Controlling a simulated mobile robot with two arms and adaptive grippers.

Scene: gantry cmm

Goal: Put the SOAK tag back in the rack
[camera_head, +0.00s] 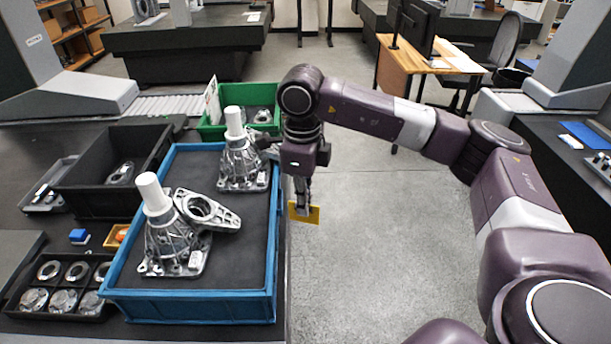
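My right gripper (302,207) points down just beyond the right edge of the blue tray, over the grey floor in the picture. Its fingers are closed on a small yellow tag (313,215), held in the air. No lettering on the tag can be read at this size, so I cannot confirm that it says SOAK. I cannot make out a tag rack in this view. My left gripper is not in view.
The blue tray (188,309) holds metal castings with white cylinders (152,193). A green crate (235,91) with an upright white card stands behind. A black bin (85,201) and a black parts tray (18,302) are left. The floor (370,240) right is clear.

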